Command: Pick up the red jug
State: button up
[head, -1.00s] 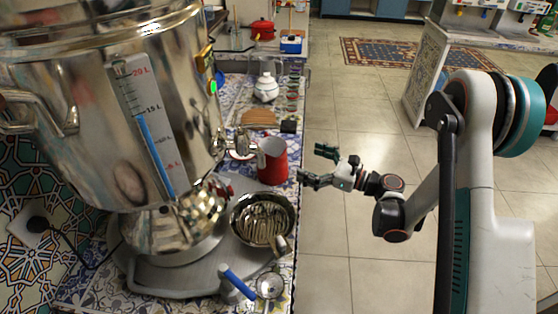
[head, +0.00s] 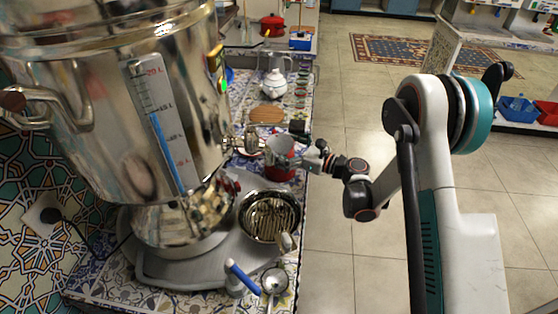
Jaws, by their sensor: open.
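The red jug (head: 281,174) stands upright on the patterned counter, just right of the samovar (head: 165,120) and near its tap (head: 243,143). Its pale inner wall shows at the top and its red side shows lower down. My gripper (head: 298,158) is at the jug's right side, with its fingers over the jug's body and partly hiding it. The fingers are open. I cannot tell whether they touch the jug.
A metal bowl (head: 270,217) and a small strainer (head: 274,281) with a blue-handled item (head: 240,275) lie in front of the jug. A wooden board (head: 266,114) and white teapot (head: 273,84) stand behind. Open floor lies to the right of the counter.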

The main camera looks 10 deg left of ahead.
jog(key=shift+x, duration=1)
jog(key=c, duration=1.9)
jog(key=shift+r, duration=0.15)
